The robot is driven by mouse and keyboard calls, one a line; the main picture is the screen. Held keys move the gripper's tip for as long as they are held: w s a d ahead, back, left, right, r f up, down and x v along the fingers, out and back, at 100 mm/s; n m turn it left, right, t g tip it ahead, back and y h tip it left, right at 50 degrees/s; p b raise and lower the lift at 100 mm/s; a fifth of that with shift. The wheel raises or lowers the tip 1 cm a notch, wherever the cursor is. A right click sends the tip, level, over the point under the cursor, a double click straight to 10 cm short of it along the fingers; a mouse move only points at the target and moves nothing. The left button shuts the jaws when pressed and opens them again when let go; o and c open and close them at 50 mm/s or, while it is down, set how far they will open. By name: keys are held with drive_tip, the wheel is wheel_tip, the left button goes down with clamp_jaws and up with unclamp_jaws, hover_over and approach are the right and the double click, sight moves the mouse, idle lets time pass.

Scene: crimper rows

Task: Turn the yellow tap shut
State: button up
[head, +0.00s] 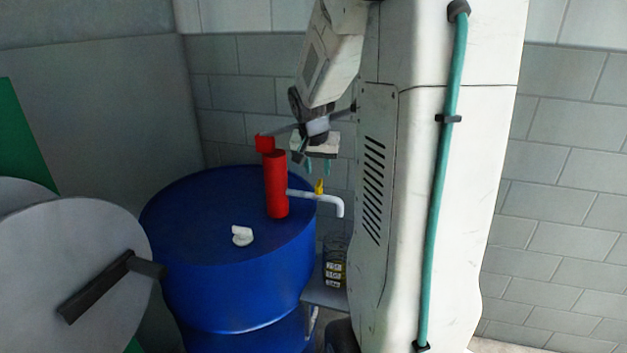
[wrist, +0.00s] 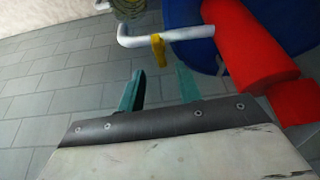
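The yellow tap (head: 319,187) is a small handle on a white spout pipe beside a red cylinder (head: 276,185), above the blue drum's rim. It also shows in the wrist view (wrist: 158,50), where its handle points toward the gap between my fingers. The white spout (wrist: 140,40) runs left from the red cylinder and bends at its end. My gripper (head: 319,166) is above the tap in the head view. In the wrist view its two teal fingers (wrist: 159,88) are apart, with nothing between them. The tap is just beyond the fingertips; exact contact cannot be told.
The blue drum (head: 190,220) stands in the corner with a white object (head: 242,236) on top. A jar with labels (head: 335,268) stands on a small shelf below the spout. A grey disc with a dark handle (head: 75,250) is at the left. Tiled floor is clear below.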

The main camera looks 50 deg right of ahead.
sight(319, 183)
drive_tip(key=x, duration=0.5)
drive_tip(key=shift+f, duration=0.3)
clamp_jaws()
